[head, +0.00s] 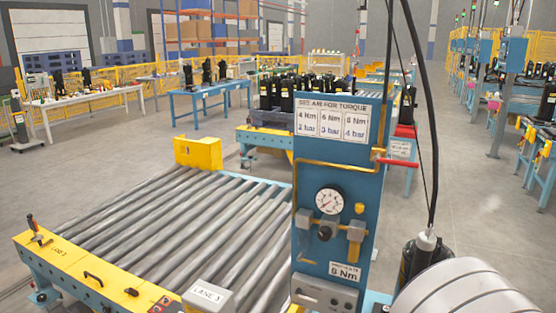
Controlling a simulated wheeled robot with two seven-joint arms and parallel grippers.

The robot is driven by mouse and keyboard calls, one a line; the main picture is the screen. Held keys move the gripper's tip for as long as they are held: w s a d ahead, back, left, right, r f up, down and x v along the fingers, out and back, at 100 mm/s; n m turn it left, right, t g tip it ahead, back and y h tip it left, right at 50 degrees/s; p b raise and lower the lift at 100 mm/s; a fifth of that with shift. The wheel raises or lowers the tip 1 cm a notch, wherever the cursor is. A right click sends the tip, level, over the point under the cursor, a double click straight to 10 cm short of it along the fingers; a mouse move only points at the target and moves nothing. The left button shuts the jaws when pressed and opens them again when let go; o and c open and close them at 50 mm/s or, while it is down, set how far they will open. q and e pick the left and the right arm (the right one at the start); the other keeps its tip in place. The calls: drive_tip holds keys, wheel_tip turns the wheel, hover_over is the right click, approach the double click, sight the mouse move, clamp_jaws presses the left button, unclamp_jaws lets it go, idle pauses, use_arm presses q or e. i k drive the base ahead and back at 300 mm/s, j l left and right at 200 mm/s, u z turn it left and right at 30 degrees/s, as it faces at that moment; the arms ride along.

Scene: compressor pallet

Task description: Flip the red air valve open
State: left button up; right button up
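A red lever (399,163), which looks like the air valve's handle, sticks out to the right of the blue panel (334,181) in the head view. It lies roughly level, at the end of a brass pipe (325,165) crossing the panel. A round pressure gauge (329,201) sits lower on the panel, above a regulator with a dark knob (325,233). A sign (332,120) on torque and air pressure is at the top, and an "8 Nm" label (345,271) is near the bottom. Neither gripper shows; only a white rounded part of mine is at lower right.
A roller conveyor (180,215) with yellow ends fills the left foreground. A black cylindrical tool (418,256) hangs on a dark cable (432,120) right of the panel. Black compressors (288,92) stand behind the panel. Open floor (475,205) lies to the right.

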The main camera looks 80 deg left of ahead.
sight(377, 158)
drive_tip(key=u, duration=2.1)
